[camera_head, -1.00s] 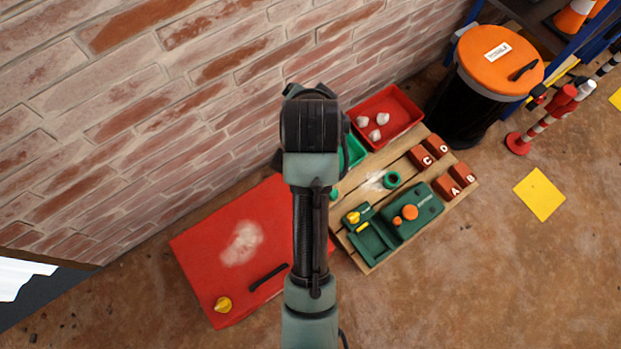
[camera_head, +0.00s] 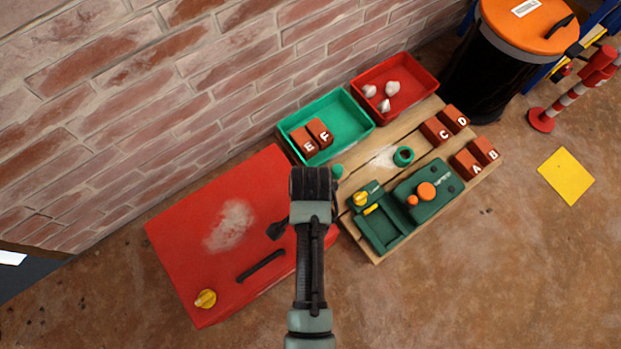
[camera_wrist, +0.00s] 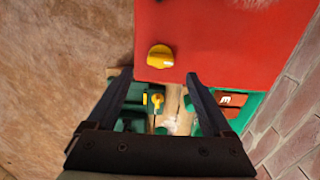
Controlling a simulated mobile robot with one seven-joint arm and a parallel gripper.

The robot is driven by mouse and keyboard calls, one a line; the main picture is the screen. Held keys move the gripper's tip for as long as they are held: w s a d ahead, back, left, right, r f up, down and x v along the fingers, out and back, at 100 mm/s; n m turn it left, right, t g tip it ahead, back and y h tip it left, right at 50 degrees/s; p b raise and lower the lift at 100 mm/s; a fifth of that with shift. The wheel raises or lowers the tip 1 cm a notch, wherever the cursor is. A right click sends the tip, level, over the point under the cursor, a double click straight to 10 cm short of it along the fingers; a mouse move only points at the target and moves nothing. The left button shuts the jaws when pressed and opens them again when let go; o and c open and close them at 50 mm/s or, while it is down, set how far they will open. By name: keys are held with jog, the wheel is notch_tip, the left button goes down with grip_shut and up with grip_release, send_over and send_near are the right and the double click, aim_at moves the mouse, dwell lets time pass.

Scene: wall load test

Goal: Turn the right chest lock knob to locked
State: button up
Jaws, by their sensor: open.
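The red chest (camera_head: 180,240) lies left of my arm in the head view, with a black handle (camera_head: 261,266) and a yellow knob (camera_head: 205,298) at its lower left corner. The chest's right end is partly hidden by my arm, and no knob shows there in that view. In the wrist view the red chest (camera_wrist: 230,50) fills the upper middle, with one yellow knob (camera_wrist: 160,57) near its edge. My gripper (camera_wrist: 158,75) is open and empty. Its fingertips lie to either side just below the knob in the picture; I cannot tell the remaining distance.
Right of the chest, a wooden pallet (camera_head: 385,157) carries a green device (camera_head: 428,190) and lettered red blocks. A green tray (camera_head: 345,118) and a red tray (camera_head: 425,75) stand by the brick wall. An orange-lidded bin (camera_head: 530,25) stands upper right. Floor in front is free.

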notch_tip(320, 180, down, 6)
jog(key=b, duration=0.3)
jog(key=shift+f, duration=0.15)
grip_shut()
